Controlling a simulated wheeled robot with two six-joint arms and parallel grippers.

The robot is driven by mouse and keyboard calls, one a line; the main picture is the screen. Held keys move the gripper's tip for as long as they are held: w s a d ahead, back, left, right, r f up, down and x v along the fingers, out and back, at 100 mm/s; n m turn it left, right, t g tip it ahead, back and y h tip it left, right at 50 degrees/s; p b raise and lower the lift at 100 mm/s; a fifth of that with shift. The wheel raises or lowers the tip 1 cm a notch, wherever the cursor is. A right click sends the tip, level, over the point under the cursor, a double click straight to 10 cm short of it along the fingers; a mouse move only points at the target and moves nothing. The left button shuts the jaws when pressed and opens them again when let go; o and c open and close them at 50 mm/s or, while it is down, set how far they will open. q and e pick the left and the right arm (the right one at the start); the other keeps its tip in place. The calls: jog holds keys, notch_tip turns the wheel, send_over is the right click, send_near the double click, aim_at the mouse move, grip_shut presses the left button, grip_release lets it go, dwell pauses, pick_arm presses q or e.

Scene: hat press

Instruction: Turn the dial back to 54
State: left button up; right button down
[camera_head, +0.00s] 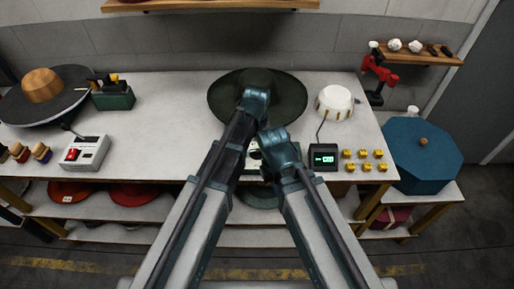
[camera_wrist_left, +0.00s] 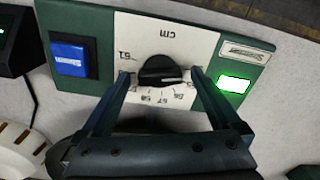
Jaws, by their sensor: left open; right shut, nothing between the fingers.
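The dial (camera_wrist_left: 160,68) is a black knob on a white scale plate marked "cm", set in a green panel (camera_wrist_left: 105,20). In the head view my left gripper (camera_head: 255,103) is in front of the dark green hat, and the panel is mostly hidden by my arms. My right gripper (camera_head: 278,146) is shut and empty, just below and right of the left one.
The panel has a blue button (camera_wrist_left: 70,55) and a lit green display (camera_wrist_left: 234,84). A dark wide-brimmed hat (camera_head: 285,90) is behind. A black readout box (camera_head: 323,157), yellow blocks (camera_head: 365,160) and a white dome (camera_head: 335,101) are to the right. A grey box with a red switch (camera_head: 85,152) is left.

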aim_at(257, 150)
pick_arm(q)
jog(key=shift+r, duration=0.1)
notch_tip(257, 150, up, 14)
jog(key=p, duration=1.4)
jog(key=shift+f, duration=0.2)
jog(key=s+a+m, duration=0.2)
jog(key=s+a, duration=0.3)
jog(key=a, duration=0.3)
jog(key=s+a+m, duration=0.1)
jog(key=s+a, duration=0.4)
jog(key=a, duration=0.3)
jog(key=s+d+f+m+b, duration=0.2)
jog(key=s+d+f+b, duration=0.1)
jog(key=d, duration=0.2)
jog(key=s+d+f+m+y+b, duration=0.1)
jog(key=s+d+f+m+b, duration=0.1)
jog(key=s+d+f+b, duration=0.1)
jog(key=shift+s+d+f+b, duration=0.2)
jog(key=shift+d+f+b, duration=0.45)
jog(key=shift+d, duration=0.5)
